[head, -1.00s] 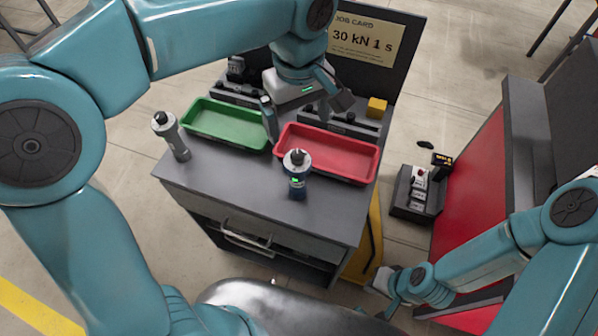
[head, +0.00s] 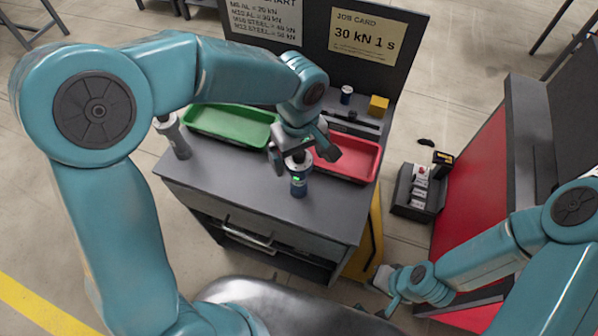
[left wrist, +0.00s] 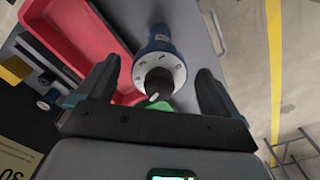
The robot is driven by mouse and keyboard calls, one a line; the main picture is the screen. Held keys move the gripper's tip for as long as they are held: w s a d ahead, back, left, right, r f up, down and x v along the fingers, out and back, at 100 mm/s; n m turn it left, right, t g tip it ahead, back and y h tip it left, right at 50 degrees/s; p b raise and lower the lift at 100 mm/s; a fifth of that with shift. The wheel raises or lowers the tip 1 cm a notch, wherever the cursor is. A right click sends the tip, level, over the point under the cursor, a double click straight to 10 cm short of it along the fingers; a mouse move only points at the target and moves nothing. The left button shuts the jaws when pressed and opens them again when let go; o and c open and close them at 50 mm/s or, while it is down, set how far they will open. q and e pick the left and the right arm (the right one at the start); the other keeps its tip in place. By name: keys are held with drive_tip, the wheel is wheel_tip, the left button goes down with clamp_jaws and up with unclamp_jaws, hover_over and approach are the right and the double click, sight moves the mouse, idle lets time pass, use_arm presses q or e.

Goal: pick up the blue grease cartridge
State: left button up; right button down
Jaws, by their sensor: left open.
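A grey cylinder with a dark knob (head: 176,142) stands at the bench's left. A green tray (head: 230,143) and the red tray (head: 362,174) lie behind. A small blue can (head: 346,94) and yellow block (head: 377,105) are at the back.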

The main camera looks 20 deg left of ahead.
use_arm(q)
drive_tip(key=shift+w, duration=0.1)
drive_tip(key=c, duration=1.6)
drive_tip(key=shift+c, duration=0.3)
